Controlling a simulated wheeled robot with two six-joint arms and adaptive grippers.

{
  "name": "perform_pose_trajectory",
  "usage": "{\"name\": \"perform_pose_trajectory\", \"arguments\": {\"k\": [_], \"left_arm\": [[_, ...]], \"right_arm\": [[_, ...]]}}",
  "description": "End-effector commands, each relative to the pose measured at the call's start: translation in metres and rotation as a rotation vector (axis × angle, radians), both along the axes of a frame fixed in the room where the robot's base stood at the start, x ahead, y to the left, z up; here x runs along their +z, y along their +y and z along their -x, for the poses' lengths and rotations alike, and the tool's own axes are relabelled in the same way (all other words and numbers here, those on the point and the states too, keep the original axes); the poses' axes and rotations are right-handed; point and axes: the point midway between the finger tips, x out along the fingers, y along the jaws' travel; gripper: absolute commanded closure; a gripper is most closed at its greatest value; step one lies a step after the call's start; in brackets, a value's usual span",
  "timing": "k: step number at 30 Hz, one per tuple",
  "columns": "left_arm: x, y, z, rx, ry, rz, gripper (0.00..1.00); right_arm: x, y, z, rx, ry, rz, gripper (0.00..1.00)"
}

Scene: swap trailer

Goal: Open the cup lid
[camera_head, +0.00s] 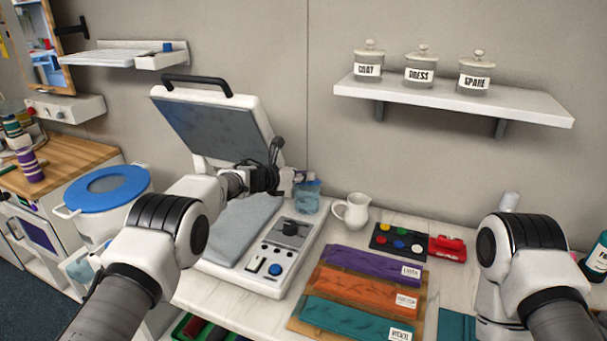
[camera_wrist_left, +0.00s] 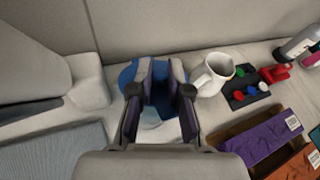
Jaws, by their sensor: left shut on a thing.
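The cup (camera_head: 307,200) is a see-through blue cup on the counter, just right of the press machine. My left gripper (camera_head: 298,176) is at the top of the cup, shut on its blue lid. In the left wrist view the two fingers of my left gripper (camera_wrist_left: 161,72) reach down over the blue lid (camera_wrist_left: 128,76), whose edge shows on the left. The fingers hide much of the lid, and I cannot tell whether it is apart from the cup.
The press machine (camera_head: 255,268) stands open left of the cup. A white pitcher (camera_head: 354,212) stands close on the right. Beyond it are a dark paint palette (camera_head: 386,251), a red object (camera_head: 448,247) and folded cloths (camera_head: 372,263). A jar shelf (camera_head: 520,104) hangs above.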

Motion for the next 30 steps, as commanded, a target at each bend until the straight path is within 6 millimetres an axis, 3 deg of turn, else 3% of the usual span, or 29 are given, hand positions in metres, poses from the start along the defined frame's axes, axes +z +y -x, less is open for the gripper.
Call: {"name": "perform_pose_trajectory", "arguments": {"k": [1,2,3,17,23,30], "left_arm": [[0.001,0.0,0.0,0.001,-0.002,0.001,1.0],[0.001,0.0,0.0,0.001,-0.002,0.001,0.73],[0.001,0.0,0.0,0.001,-0.002,0.001,0.59],[0.004,0.006,0.005,0.0,0.001,-0.001,0.59],[0.015,0.026,0.027,0.004,0.002,0.0,0.59],[0.034,0.061,0.067,0.004,-0.001,0.003,0.59]], "right_arm": [[0.0,0.0,0.0,0.0,0.0,0.0,0.6],[0.0,0.0,0.0,0.0,0.0,0.0,0.6],[0.0,0.0,0.0,0.0,0.0,0.0,0.6],[0.0,0.0,0.0,0.0,0.0,0.0,0.6],[0.0,0.0,0.0,0.0,0.0,0.0,0.6],[0.0,0.0,0.0,0.0,0.0,0.0,0.6]]}}
